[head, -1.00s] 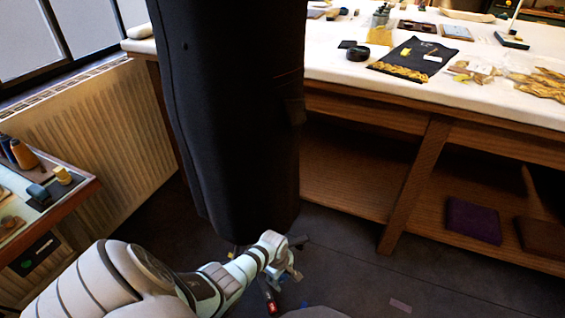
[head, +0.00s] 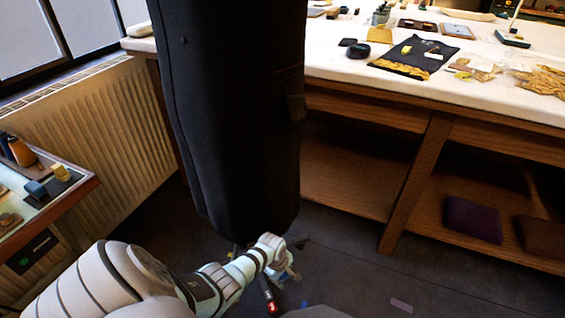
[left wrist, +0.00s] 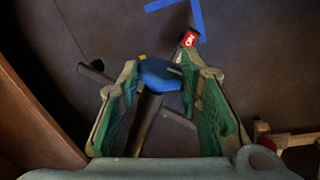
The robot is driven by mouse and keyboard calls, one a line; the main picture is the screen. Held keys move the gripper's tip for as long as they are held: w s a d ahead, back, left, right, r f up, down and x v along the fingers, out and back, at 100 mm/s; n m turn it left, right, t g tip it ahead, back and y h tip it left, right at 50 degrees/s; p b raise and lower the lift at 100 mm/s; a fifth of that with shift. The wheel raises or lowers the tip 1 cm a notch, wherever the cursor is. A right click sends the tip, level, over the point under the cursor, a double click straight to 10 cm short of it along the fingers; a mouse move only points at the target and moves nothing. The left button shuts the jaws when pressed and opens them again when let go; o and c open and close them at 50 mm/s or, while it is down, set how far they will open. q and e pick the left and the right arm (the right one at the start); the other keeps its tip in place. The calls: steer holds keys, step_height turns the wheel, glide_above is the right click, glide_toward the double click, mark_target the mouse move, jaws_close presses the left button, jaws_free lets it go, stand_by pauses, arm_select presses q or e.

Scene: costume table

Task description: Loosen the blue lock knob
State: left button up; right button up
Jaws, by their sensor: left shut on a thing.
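The blue lock knob (left wrist: 160,76) shows in the left wrist view, on a dark stand pole that runs down between the fingers. My left gripper (left wrist: 161,82) is shut on the knob, one green-padded finger on either side. In the head view my left gripper (head: 285,268) is low, just below the hem of the large dark garment form (head: 235,120); the knob cannot be made out clearly there. My right gripper is not in view.
A white-topped wooden workbench (head: 350,78) with shelves stands behind the form. A small side table (head: 75,192) and a radiator (head: 110,135) are at the left. Dark stand legs spread over the floor near a red-ended item (left wrist: 190,38) and blue floor tape (left wrist: 200,18).

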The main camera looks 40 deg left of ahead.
arm_select(q)
steer(key=shift+s+a+t+h+p, duration=0.1)
steer(key=shift+s+t+h+p, duration=0.25)
steer(key=shift+t, duration=0.35)
steer(key=shift+f+t, duration=0.15)
steer(key=shift+t, duration=0.15)
steer(key=shift+f+t, duration=0.1)
steer(key=shift+t, duration=0.3)
steer(key=t+b, duration=0.1)
steer(key=b, duration=0.1)
steer(key=t+h+b, duration=0.1)
steer(key=t+b, duration=0.1)
steer(key=b, duration=0.1)
steer(key=shift+s+f, duration=0.2)
steer(key=shift+r, duration=0.15)
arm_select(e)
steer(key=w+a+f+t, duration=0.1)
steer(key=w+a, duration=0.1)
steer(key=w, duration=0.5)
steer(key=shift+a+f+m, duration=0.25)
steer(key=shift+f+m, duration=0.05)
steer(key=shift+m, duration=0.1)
arm_select(q)
steer(key=o, duration=1.1)
steer(key=shift+t+h, duration=0.25)
steer(key=shift+t, duration=0.05)
steer(key=shift+r, duration=0.1)
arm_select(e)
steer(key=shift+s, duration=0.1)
